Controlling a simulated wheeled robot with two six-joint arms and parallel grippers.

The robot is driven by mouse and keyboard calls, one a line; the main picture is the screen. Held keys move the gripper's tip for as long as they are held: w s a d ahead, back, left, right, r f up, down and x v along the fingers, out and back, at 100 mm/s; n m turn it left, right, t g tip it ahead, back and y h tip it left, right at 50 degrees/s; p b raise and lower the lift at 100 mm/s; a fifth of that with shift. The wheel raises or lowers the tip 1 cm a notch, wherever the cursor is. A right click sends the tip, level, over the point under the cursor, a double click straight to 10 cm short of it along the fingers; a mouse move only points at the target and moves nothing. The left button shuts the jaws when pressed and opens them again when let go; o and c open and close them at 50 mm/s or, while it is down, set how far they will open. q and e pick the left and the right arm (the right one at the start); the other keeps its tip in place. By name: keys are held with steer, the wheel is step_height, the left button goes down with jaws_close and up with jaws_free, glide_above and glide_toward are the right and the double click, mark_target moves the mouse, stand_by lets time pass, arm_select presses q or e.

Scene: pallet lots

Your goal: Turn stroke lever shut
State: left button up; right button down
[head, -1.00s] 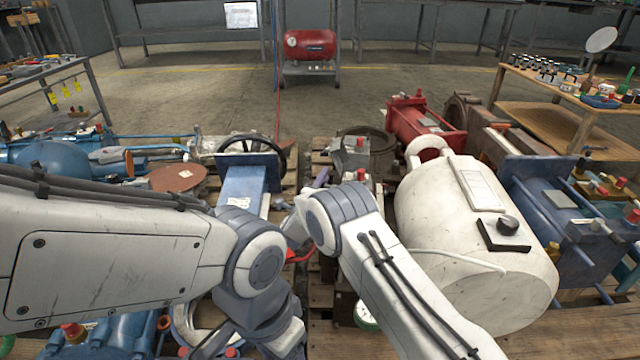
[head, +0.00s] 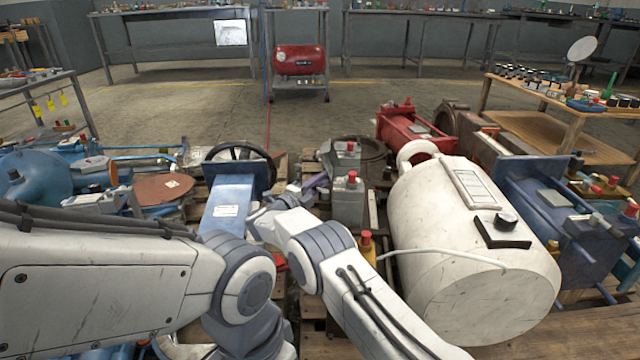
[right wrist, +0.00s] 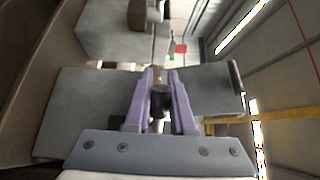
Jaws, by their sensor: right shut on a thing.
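My right gripper (head: 318,182) reaches over the gap between the pallets, beside a grey block-shaped unit (head: 347,205) with red-capped fittings. In the right wrist view its two purple fingers (right wrist: 160,92) are shut on a dark, round-ended piece (right wrist: 161,101), which I take to be the stroke lever's end. A grey flat-faced body (right wrist: 215,90) lies behind the fingers. In the head view the lever is too small and partly hidden to read its angle. My left arm crosses the lower left, but its gripper does not show.
A blue flanged cylinder (head: 228,205) and a black handwheel (head: 240,152) are on the left. A red cylinder unit (head: 412,125) lies behind. Open floor extends beyond the pallets.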

steer(key=c, duration=0.8)
jaws_free()
steer(key=shift+o, duration=0.2)
steer(key=p+v, duration=0.6)
steer(key=v, duration=0.4)
steer(key=shift+s+a+f, duration=0.15)
steer(key=shift+s, duration=0.05)
